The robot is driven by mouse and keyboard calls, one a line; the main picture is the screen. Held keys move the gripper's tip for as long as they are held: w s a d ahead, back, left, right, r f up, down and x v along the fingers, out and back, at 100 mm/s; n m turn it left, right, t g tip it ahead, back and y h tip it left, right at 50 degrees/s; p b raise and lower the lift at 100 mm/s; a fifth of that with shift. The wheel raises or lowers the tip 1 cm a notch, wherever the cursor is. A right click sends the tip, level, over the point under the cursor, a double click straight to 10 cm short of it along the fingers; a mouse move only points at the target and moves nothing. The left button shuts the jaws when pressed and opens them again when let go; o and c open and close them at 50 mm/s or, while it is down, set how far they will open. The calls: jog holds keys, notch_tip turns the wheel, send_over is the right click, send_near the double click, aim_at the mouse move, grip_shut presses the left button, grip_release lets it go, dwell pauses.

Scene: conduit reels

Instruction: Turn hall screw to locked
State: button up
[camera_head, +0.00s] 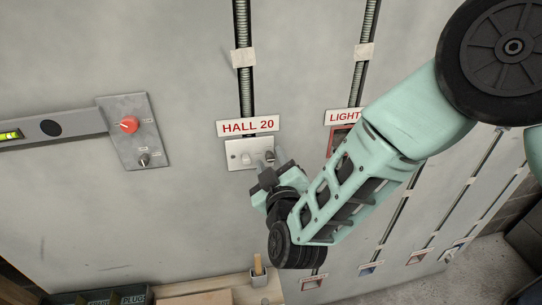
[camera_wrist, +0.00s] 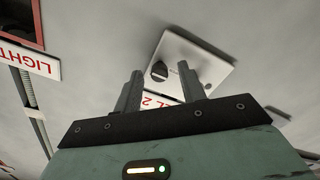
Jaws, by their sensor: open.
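In the wrist view the plate (camera_wrist: 205,70) is tilted and the dark screw (camera_wrist: 159,71) shows between and beyond my fingertips. My gripper (camera_head: 271,163), also in the wrist view (camera_wrist: 161,80), is open and empty in front of the plate's right side. I cannot tell whether a finger touches the screw. The locked marking is not readable.
A grey panel (camera_head: 134,132) with a red knob (camera_head: 129,125) and a small switch is to the left, beside a level (camera_head: 50,128). A LIGHT label (camera_head: 342,117) and conduits are on the right. A wooden shelf (camera_head: 215,294) with a PLUG bin (camera_head: 120,297) is below.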

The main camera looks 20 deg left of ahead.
jog(key=shift+w+a, duration=0.15)
jog(key=shift+w, duration=0.1)
grip_shut()
